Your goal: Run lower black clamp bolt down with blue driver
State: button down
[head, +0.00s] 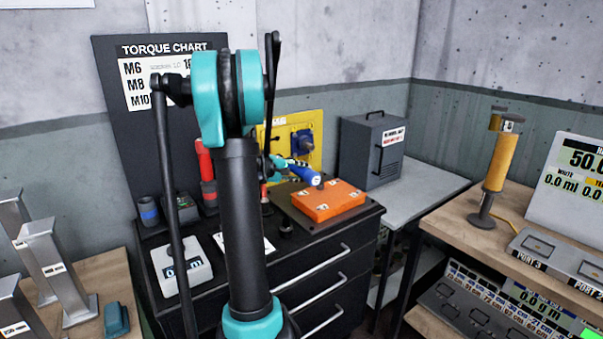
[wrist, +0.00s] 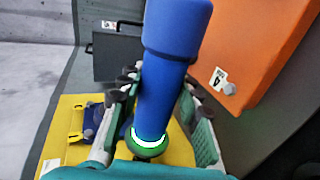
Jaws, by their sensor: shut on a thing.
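My gripper (head: 287,164) is shut on the blue driver (head: 303,174) above the dark bench. In the wrist view the fingers of my gripper (wrist: 163,88) stand on both sides of the driver (wrist: 168,75). The driver is a thick blue cylinder with a lit green ring (wrist: 148,142) at one end. An orange block (head: 328,201) lies just below and right of the driver in the head view. It also shows in the wrist view (wrist: 245,35), with a label marked 4 and a round fastener. I cannot make out the lower black clamp bolt.
A yellow panel (head: 287,131) with a blue fitting (head: 304,142) stands behind my gripper. A grey cabinet (head: 380,150) is behind and right. A white device (head: 181,266) lies on the bench's front left.

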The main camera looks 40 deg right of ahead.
aim_at(304, 175)
jog(key=shift+s+a, duration=0.15)
jog(key=shift+s, duration=0.9)
jog(key=shift+s+a, duration=0.1)
jog(key=shift+s, duration=0.95)
